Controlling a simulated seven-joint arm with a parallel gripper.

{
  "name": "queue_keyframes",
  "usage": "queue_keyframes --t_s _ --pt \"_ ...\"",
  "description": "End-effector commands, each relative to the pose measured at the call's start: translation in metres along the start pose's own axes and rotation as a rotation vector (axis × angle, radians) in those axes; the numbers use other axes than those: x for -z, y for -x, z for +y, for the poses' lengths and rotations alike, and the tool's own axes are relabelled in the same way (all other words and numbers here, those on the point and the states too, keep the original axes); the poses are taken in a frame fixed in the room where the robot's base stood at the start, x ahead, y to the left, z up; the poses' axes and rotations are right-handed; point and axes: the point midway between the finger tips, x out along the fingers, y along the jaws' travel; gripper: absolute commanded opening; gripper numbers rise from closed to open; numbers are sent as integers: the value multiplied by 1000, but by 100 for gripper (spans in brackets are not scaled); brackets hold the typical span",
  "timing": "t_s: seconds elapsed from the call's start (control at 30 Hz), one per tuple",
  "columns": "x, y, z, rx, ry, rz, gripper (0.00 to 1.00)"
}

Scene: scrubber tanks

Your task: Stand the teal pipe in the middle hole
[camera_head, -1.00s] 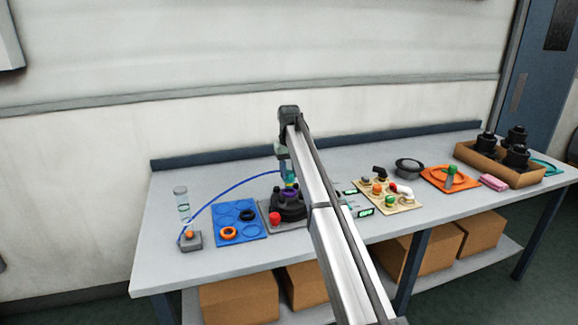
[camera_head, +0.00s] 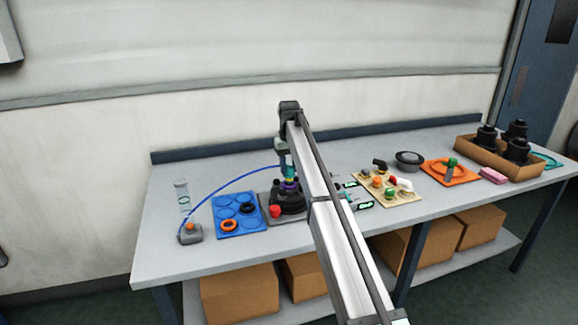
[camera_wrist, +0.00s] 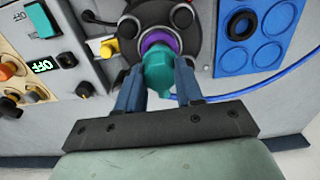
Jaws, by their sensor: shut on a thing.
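My gripper (camera_wrist: 158,85) is shut on the teal pipe (camera_wrist: 159,68), whose rounded end shows between the two blue fingers in the wrist view. The pipe is over a black round tank top (camera_wrist: 136,28) with a purple ring (camera_wrist: 158,39) around or under the pipe. In the head view the black tank (camera_head: 291,200) stands on a grey base, and the teal pipe (camera_head: 284,160) is above it, partly behind my arm. The pipe's lower end is hidden, so I cannot tell how deep it sits in the hole.
A blue tray (camera_head: 239,222) with an orange ring (camera_head: 229,225) and a black ring lies left of the tank. A blue hose (camera_head: 222,187) arches from a small grey block (camera_head: 190,236). A beige valve board (camera_head: 386,190) and orange plate (camera_head: 450,170) are to the right.

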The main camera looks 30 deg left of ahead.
Motion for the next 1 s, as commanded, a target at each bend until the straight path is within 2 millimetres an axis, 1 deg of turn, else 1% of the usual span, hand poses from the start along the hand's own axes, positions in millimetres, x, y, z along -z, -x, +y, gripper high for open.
queue_keyframes --t_s 0.47,1.0 --pt "0 -1 0 0 0 0 0" --pt "0 -11 0 0 0 0 0"
